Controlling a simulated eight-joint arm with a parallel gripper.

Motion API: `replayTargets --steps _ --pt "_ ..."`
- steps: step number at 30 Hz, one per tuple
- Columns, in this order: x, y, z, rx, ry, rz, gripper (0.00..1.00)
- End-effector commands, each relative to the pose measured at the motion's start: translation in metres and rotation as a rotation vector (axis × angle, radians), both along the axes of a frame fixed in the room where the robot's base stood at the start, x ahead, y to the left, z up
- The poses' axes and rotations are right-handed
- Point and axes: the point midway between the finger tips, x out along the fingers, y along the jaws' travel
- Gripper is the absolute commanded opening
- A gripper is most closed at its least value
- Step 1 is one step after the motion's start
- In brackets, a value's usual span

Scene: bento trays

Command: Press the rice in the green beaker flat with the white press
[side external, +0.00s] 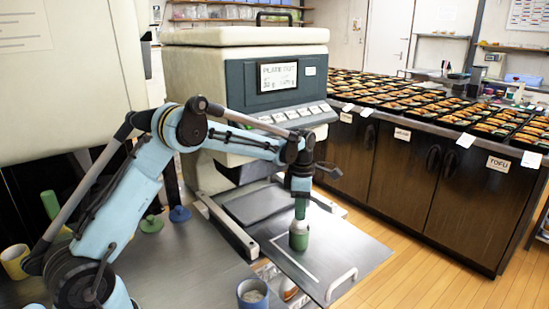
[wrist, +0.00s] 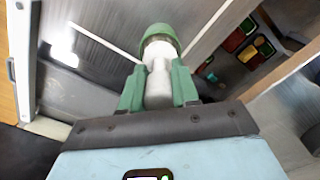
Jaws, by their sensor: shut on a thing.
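The green beaker (side external: 299,241) stands upright on the metal pull-out shelf below my gripper (side external: 300,207). The green beaker also shows at the top of the wrist view (wrist: 160,34). My gripper's green fingers (wrist: 158,86) are shut on the white press (wrist: 158,72), one on each side of its stem. The press is upright over the beaker, its lower end at or inside the beaker's mouth. Its pale part shows just above the beaker in the side view. The rice in the beaker is hidden, so I cannot tell how deep the press sits.
A blue cup (side external: 252,294) with white contents stands at the front. A yellow cup (side external: 15,262) is at the far left. Green (side external: 151,224) and blue (side external: 180,214) knobbed pieces lie on the bench. A large machine (side external: 265,90) stands behind. Shelf room right of the beaker is clear.

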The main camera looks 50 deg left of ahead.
Motion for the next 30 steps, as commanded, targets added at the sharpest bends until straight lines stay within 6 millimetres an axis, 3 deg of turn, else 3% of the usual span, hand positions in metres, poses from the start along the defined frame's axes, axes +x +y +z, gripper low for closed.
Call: replayTargets --steps 30 --pt "0.000 0.000 -0.023 0.000 0.000 0.000 0.05"
